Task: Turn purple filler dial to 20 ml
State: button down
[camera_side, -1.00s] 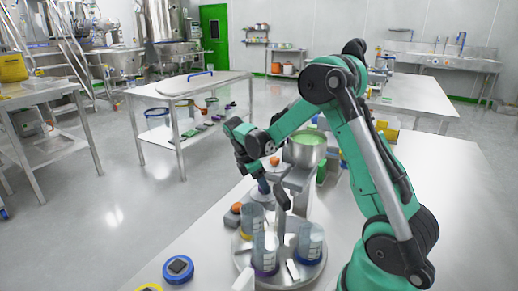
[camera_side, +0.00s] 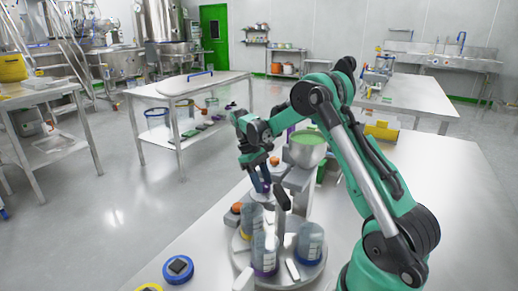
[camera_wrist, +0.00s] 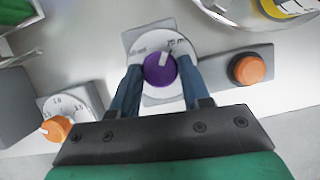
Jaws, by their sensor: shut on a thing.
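The purple dial (camera_wrist: 159,70) sits on a round white scale plate (camera_wrist: 142,47) in the wrist view. My gripper (camera_wrist: 158,76) has its two blue fingers on opposite sides of the dial, shut on it. The dial's white pointer points up and slightly right, towards a printed "ml" mark at the upper right of the scale. Its number is too small to read surely; another mark at the upper left is blurred. In the side view my gripper (camera_side: 262,184) reaches down at the filler, with a bit of the purple dial (camera_side: 266,187) showing by the fingers.
An orange button (camera_wrist: 248,69) on a grey base is right of the dial, and an orange knob (camera_wrist: 57,128) with its own scale is at lower left. A round turntable (camera_side: 243,247) with several bottles stands in front. A bowl of green material (camera_side: 308,150) is behind.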

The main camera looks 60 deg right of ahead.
jog(key=shift+m+y, duration=0.4)
jog(key=shift+m, duration=0.8)
jog(key=shift+c, duration=2.1)
grip_release()
jog(key=shift+v, duration=2.8)
jog(key=shift+s+d, duration=0.1)
